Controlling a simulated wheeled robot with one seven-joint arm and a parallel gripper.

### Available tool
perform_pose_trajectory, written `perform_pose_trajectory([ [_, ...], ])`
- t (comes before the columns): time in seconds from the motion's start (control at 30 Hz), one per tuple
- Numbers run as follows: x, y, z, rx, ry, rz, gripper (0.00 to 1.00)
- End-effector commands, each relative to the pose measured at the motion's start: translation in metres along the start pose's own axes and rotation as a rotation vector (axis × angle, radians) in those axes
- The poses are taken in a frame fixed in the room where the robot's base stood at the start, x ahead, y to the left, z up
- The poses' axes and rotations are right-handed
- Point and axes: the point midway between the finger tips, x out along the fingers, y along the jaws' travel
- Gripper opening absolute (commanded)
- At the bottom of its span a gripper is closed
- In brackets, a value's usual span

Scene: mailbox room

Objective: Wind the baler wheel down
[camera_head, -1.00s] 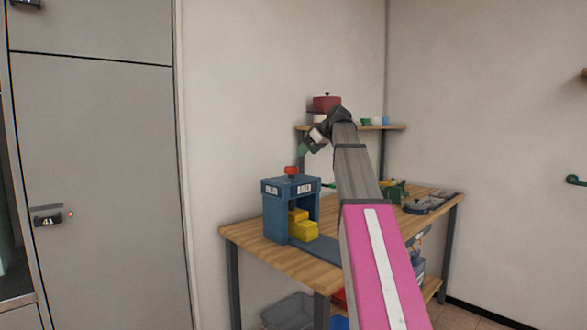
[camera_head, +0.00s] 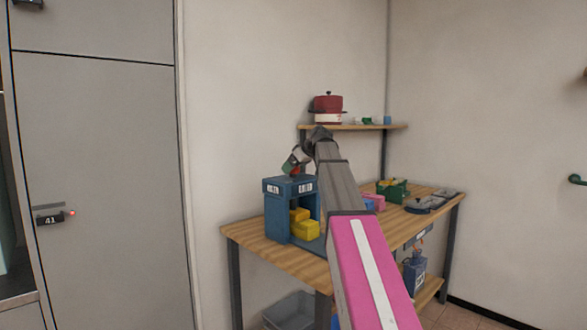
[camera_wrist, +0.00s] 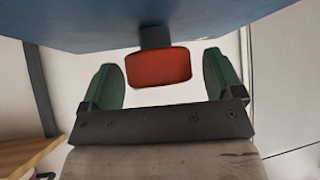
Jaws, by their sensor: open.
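The blue baler (camera_head: 277,213) stands on the wooden workbench, with yellow blocks (camera_head: 306,230) inside its open front. My gripper (camera_head: 294,160) is right at the top of the baler and mostly hides the wheel in the head view. In the wrist view, which shows the scene inverted, the red wheel (camera_wrist: 158,68) sits on a dark stem from the baler's blue top (camera_wrist: 200,22). My gripper's green fingers (camera_wrist: 160,75) stand open on either side of the wheel, with a visible gap at each side.
The workbench (camera_head: 243,240) carries a green crate (camera_head: 394,192) and a dark tray (camera_head: 424,206) to the right. A wall shelf (camera_head: 370,127) behind holds a red pot (camera_head: 327,106) and small cups. A grey bin (camera_head: 290,312) is below the bench.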

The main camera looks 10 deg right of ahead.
Motion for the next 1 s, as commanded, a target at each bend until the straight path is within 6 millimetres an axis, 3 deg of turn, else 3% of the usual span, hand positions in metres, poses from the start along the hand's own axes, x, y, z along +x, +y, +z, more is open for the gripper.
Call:
perform_pose_trajectory([
  [0.13,-0.0002,0.0,0.0001,0.0,0.0,0.0,0.86],
  [0.3,-0.0004,0.0001,0.0002,0.0,0.0,0.0,0.37],
  [0.67,-0.0006,-0.0011,0.0008,0.027,-0.002,0.027,0.37],
  [1.0,-0.0005,-0.003,0.001,0.184,-0.001,0.186,0.37],
])
